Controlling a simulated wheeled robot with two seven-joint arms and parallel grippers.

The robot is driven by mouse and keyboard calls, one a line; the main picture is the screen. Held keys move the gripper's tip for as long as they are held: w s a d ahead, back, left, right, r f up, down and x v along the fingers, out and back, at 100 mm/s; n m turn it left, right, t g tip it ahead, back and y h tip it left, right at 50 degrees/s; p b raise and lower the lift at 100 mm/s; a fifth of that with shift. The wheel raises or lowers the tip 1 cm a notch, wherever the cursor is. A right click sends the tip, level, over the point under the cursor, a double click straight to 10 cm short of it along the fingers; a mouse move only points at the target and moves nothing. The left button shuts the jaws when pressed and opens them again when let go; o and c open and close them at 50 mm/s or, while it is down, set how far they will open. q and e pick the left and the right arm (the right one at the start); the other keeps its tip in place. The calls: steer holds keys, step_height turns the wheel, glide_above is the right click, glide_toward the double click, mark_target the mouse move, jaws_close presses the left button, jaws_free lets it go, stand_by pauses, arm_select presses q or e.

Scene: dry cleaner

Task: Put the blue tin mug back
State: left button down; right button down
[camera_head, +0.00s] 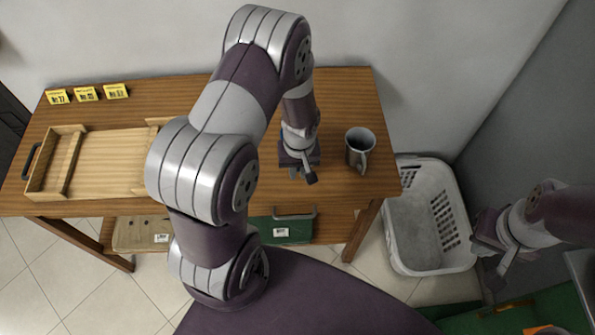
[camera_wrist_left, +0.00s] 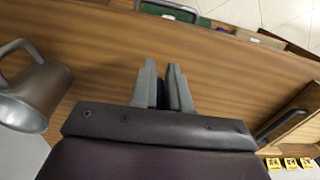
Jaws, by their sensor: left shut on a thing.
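A grey metal mug (camera_head: 357,152) stands upright on the right part of the wooden table, its handle toward the front right; it looks grey, not blue. The same mug shows at the left edge of the left wrist view (camera_wrist_left: 34,95). I see no clearly blue mug. My left gripper (camera_head: 301,174) is over the table, just left of the mug and apart from it. In the left wrist view its fingers (camera_wrist_left: 161,88) are close together; what they hold cannot be made out. My right gripper (camera_head: 492,262) is at the far right, off the table, its finger gap unclear.
A wooden tray (camera_head: 112,160) with low dividers lies on the left of the table (camera_head: 345,90). Several yellow number tags (camera_head: 86,94) stand behind it. A white laundry basket (camera_head: 428,262) is on the floor at right. A green box (camera_head: 283,229) sits below the table.

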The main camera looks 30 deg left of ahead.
arm_select(q)
steer(key=f, duration=0.3)
steer(key=shift+s+a+f+p, duration=0.1)
steer(key=shift+s+f+p, duration=0.15)
steer(key=shift+f+p, duration=0.15)
steer(key=shift+w+f, duration=0.1)
